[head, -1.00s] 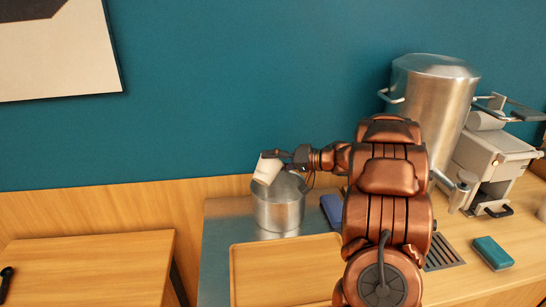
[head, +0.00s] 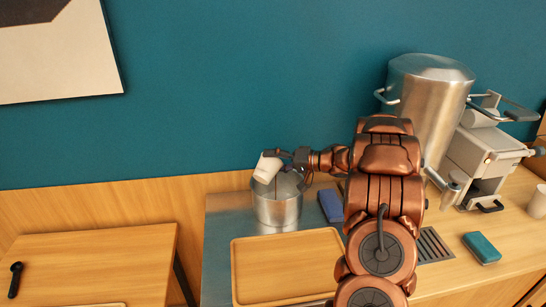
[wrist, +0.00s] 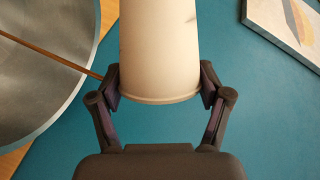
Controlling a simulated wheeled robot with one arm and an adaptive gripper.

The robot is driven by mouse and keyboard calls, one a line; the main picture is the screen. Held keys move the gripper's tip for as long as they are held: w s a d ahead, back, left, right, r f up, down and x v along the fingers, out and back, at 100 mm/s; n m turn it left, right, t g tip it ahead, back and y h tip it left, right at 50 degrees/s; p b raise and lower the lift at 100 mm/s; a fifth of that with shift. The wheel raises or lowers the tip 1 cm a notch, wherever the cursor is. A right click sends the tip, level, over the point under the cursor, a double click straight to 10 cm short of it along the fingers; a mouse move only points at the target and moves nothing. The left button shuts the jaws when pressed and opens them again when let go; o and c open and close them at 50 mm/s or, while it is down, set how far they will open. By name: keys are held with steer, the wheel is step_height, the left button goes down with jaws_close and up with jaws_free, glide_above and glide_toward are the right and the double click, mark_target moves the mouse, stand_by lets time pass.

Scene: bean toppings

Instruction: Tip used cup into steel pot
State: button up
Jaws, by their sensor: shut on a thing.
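The used cup (head: 267,168) is pale and plain, and it is tilted in the head view. My gripper (head: 284,157) is shut on it from the right and holds it over the left part of the steel pot (head: 278,209). In the wrist view the cup (wrist: 160,45) sits between the two dark fingers of my gripper (wrist: 160,84). The round grey metal of the pot (wrist: 38,85) fills the left of that view, with a thin brown stick across it. The cup's inside and any contents are hidden.
A wooden tray (head: 245,270) lies in front of the pot. A dark blue item (head: 330,206) lies right of the pot. A large steel urn (head: 428,95), a grey machine (head: 488,155) and a teal block (head: 482,248) stand to the right. A teal wall (head: 220,90) rises behind.

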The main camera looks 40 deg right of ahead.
steer(key=shift+d+m+p, duration=0.1)
steer(key=shift+m+p, duration=0.2)
steer(key=shift+p, duration=0.55)
steer(key=shift+w+d+f+m+y+p, duration=0.25)
steer(key=shift+d+f+m+y+p, duration=0.2)
steer(key=shift+p, duration=0.2)
steer(key=shift+w+d+f+m+t+y, duration=0.2)
steer(key=shift+d+f+m, duration=0.25)
steer(key=shift+m, duration=0.45)
steer(key=shift+w+d+f+m+t+y, duration=0.15)
steer(key=shift+d+f+m+y, duration=0.15)
steer(key=shift+f+m, duration=0.4)
steer(key=shift+w+d+f+m+t+y, duration=0.15)
steer(key=shift+d+f+m, duration=0.2)
steer(key=shift+m, duration=0.7)
steer(key=shift+b, duration=0.35)
